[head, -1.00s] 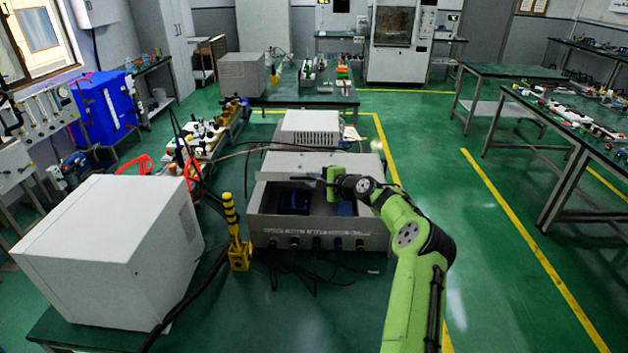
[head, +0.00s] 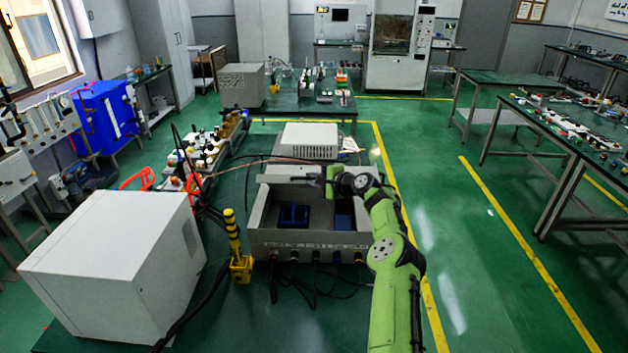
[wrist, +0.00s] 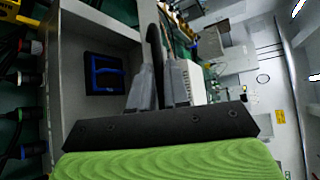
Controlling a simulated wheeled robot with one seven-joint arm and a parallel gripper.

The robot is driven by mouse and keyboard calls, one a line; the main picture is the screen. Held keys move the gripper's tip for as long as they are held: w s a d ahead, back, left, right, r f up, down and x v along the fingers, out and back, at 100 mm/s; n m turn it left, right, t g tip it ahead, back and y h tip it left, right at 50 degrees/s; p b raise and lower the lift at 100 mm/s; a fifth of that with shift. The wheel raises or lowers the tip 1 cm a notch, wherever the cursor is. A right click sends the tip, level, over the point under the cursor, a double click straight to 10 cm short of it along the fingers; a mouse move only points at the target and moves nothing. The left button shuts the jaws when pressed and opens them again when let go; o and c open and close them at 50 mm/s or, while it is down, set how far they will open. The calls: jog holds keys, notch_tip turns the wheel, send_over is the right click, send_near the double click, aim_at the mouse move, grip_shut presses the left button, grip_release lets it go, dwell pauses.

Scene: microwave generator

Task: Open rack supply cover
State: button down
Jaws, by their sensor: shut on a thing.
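The rack supply (head: 305,240) is a grey metal box on the green table, with knobs and cables along its front. Its top is open, and a blue part (head: 293,215) shows inside; it also shows in the wrist view (wrist: 104,74). The grey cover (head: 280,171) stands up along the back of the box. My gripper (head: 306,181) is at the cover's edge, above the opening. In the wrist view my gripper (wrist: 157,80) is closed on a thin dark edge, seemingly of the cover. My arm hides the right part of the cover and box.
A white vented unit (head: 310,141) stands just behind the rack supply. A yellow post (head: 233,240) and a large white box (head: 120,265) stand to the left. Loose black cables (head: 310,285) lie in front.

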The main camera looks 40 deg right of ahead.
jog(key=c, duration=1.2)
grip_release()
jog(key=shift+o, duration=0.2)
